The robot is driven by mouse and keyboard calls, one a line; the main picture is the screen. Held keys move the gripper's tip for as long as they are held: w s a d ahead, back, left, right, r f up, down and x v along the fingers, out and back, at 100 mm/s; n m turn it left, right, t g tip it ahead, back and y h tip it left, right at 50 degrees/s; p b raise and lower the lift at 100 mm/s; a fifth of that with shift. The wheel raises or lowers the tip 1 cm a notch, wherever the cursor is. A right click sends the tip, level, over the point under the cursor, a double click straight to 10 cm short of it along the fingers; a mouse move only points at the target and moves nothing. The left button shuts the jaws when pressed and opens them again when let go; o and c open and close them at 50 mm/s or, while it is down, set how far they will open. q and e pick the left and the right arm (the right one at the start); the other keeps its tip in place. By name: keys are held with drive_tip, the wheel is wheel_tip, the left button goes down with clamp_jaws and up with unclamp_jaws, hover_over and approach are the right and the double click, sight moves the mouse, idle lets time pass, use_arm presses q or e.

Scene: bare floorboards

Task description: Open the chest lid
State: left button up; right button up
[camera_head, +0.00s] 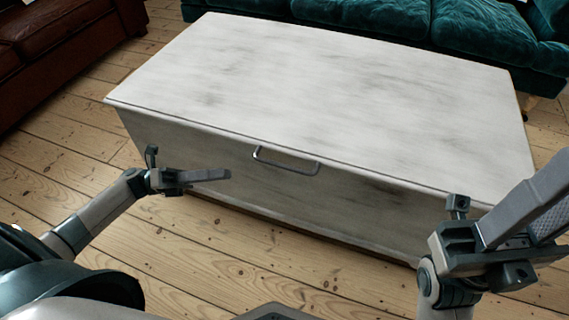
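The chest (200,165) is a large, pale, whitewashed box in the middle of the head view. Its flat lid (320,85) is closed and lies level on the body. A metal bar handle (287,163) sits at the middle of the lid's front edge. My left gripper (228,175) is in front of the chest, left of the handle and apart from it. Its fingers point right and overlap from here, so their gap is hidden. My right gripper (550,195) is at the right edge, near the chest's front right corner. Its two fingers look spread, with tips partly cut off.
A teal sofa (390,15) stands behind the chest, close to its back edge. A brown leather sofa (60,40) stands at the upper left. Bare floorboards (225,255) lie in front of the chest and to its left.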

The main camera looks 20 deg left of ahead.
sight(285, 167)
use_arm(q)
drive_tip(key=b+x, duration=0.2)
drive_tip(key=x, duration=1.5)
drive_tip(key=shift+w+d+r, duration=0.1)
drive_tip(key=shift+d+r, duration=0.05)
drive_tip(key=shift+c, duration=0.7)
clamp_jaws()
